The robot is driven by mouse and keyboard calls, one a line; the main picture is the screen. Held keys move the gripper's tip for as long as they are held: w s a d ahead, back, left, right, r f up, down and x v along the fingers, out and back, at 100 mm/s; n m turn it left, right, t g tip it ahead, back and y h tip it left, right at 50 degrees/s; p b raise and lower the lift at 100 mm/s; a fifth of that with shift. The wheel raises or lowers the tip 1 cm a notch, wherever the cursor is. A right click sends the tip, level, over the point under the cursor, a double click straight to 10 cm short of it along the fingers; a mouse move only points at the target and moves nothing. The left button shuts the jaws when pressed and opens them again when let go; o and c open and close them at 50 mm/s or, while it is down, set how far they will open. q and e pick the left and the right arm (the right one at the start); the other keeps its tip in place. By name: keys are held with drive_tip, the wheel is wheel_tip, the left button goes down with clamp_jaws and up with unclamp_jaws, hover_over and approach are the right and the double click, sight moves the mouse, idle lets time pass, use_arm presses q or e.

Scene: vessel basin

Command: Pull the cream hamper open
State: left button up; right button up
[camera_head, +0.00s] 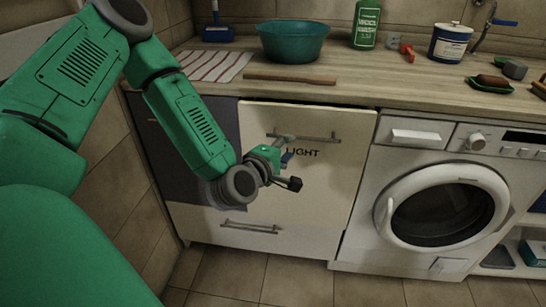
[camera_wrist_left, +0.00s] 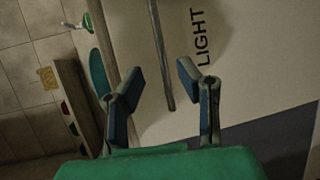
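The cream hamper (camera_head: 335,180) is a pale front panel marked LIGHT, under the counter and left of the washing machine. Its grey bar handle (camera_head: 310,137) runs across near the top. In the left wrist view the handle (camera_wrist_left: 160,55) appears as a long bar, with its near end between the fingertips. My left gripper (camera_head: 288,168) is in front of the panel, just below the handle. Its two fingers (camera_wrist_left: 158,80) are apart and not closed on the bar. Whether they touch it cannot be told. My right gripper is not in view.
A washing machine (camera_head: 440,190) stands to the right. A dark panel (camera_head: 180,150) and a lower bar handle (camera_head: 250,227) are behind and below my left arm. The counter (camera_head: 420,85) holds a teal bowl (camera_head: 293,40), a green bottle (camera_head: 366,25) and a wooden stick (camera_head: 290,79). Floor in front is clear.

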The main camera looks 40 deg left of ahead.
sight(308, 139)
use_arm(q)
drive_tip(key=a+v, duration=0.1)
drive_tip(key=v, duration=0.5)
drive_tip(key=shift+s+d+p, duration=0.3)
drive_tip(key=shift+s+d, duration=0.1)
drive_tip(key=shift+d, duration=0.15)
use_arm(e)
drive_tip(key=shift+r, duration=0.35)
use_arm(q)
drive_tip(key=shift+w, duration=0.1)
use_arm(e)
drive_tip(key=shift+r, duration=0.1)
use_arm(q)
drive_tip(key=x, duration=0.9)
drive_tip(key=d+x, duration=0.1)
drive_tip(key=x, duration=0.4)
drive_tip(key=shift+w+a+f+b, duration=0.1)
drive_tip(key=shift+w+b, duration=0.25)
drive_tip(key=shift+w, duration=0.05)
drive_tip(key=shift+w+d, duration=0.25)
drive_tip(key=shift+w, duration=0.1)
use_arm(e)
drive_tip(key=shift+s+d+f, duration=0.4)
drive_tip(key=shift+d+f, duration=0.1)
